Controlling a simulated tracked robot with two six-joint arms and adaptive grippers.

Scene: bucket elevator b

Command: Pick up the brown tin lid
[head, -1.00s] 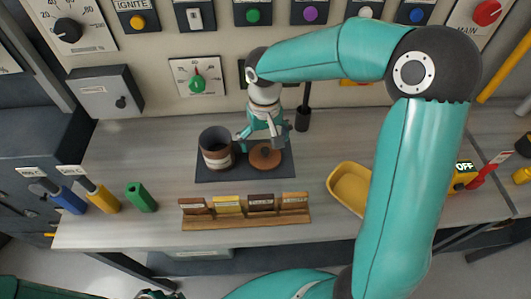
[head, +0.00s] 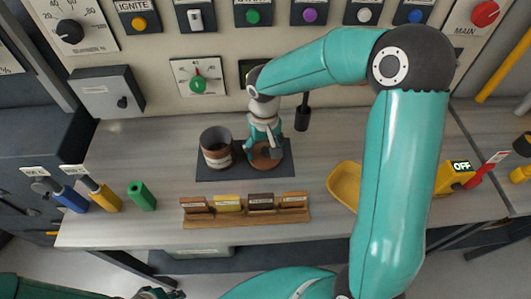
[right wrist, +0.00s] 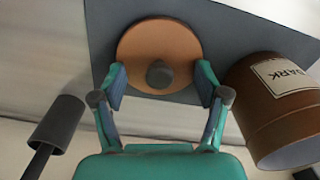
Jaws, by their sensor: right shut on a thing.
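The brown tin lid (head: 265,163) is a round disc with a dark knob, lying on the dark mat (head: 222,174). My right gripper (head: 263,146) is over the lid, partly hiding it. In the right wrist view the fingers of my right gripper (right wrist: 160,84) close on opposite sides of the lid (right wrist: 158,38), with the knob between them. The open brown tin (head: 215,150) stands upright to the left of the lid; its label in the right wrist view (right wrist: 275,112) reads "DARK". Part of my left gripper (head: 160,293) shows at the bottom edge, its fingers unclear.
A wooden rack (head: 245,217) with several small labelled cards stands in front of the mat. A yellow tray (head: 343,183) is to the right, partly behind my arm. A dark-headed tool (head: 302,118) is behind the mat.

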